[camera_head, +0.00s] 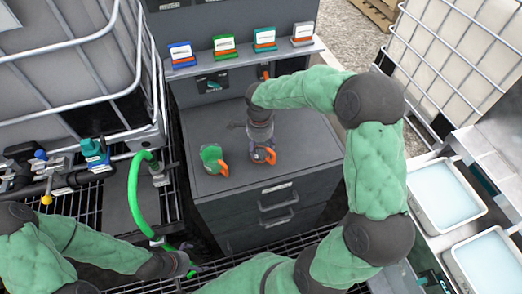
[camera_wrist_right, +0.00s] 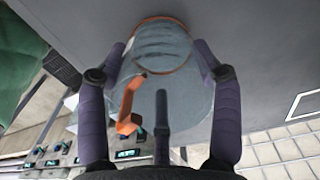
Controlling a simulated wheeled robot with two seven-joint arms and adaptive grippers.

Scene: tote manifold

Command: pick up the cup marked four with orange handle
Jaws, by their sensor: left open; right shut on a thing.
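A cup with an orange handle (camera_head: 263,156) is at my right gripper (camera_head: 261,141), on or just above the grey cabinet top. In the right wrist view the cup (camera_wrist_right: 165,75) is greyish and see-through, with an orange rim and an orange handle to the left. The purple fingers of my right gripper (camera_wrist_right: 161,90) are closed around it. I cannot read any number on it. A green cup with an orange handle (camera_head: 213,158) stands on the cabinet to the left, apart from the held one. My left gripper (camera_head: 184,264) is open and low, near a green hose.
The grey drawer cabinet (camera_head: 225,210) has free top on both sides of the cups. A shelf (camera_head: 240,54) behind carries several coloured labelled holders. A green hose (camera_head: 134,195) and caged tank (camera_head: 90,120) stand left. Trays of pale liquid (camera_head: 445,195) stand right.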

